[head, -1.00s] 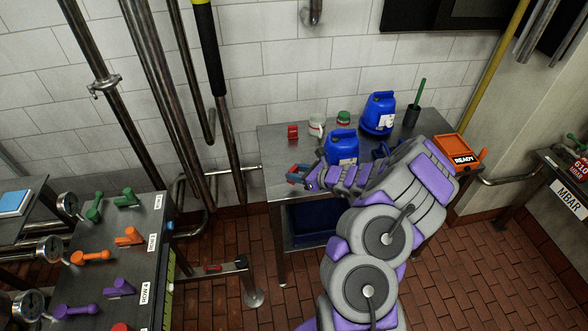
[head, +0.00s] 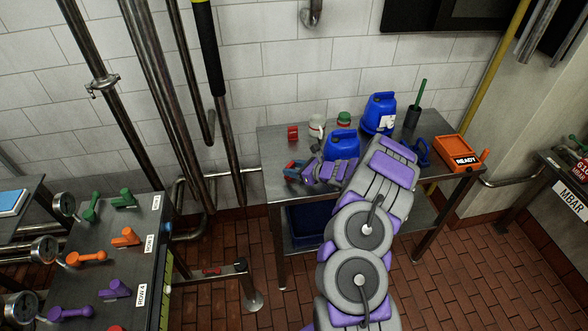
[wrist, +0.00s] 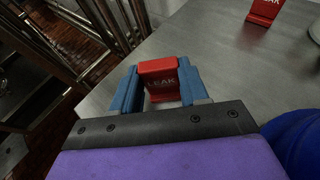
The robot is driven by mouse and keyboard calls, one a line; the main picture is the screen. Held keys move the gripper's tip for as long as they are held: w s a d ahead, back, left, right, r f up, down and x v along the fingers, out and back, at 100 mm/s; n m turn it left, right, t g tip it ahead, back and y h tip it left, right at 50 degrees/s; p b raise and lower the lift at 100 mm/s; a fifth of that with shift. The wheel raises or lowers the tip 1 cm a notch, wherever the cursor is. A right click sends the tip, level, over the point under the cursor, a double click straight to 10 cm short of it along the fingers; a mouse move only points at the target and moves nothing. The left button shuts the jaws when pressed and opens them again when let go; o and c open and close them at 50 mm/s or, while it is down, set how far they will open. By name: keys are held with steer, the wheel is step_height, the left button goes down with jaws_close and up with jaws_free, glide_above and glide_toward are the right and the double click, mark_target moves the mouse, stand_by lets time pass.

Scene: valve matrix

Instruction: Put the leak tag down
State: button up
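My gripper (head: 297,171) is low over the left part of the steel table (head: 279,190). In the wrist view its two blue fingers (wrist: 158,85) are on either side of a red leak tag (wrist: 159,67) with pale "LEAK" lettering and appear to press on its sides. The tag looks upright; whether its base touches the table I cannot tell. A second red leak tag (head: 293,133) stands farther back on the table, and also shows at the top right of the wrist view (wrist: 265,10).
A white cup (head: 317,126), a green-lidded jar (head: 344,118) and an orange READY tray (head: 457,151) are on the table. Bare tabletop lies around the second tag.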

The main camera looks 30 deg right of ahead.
steer(key=o, duration=0.4)
steer(key=shift+a, duration=0.1)
steer(key=shift+o, duration=0.2)
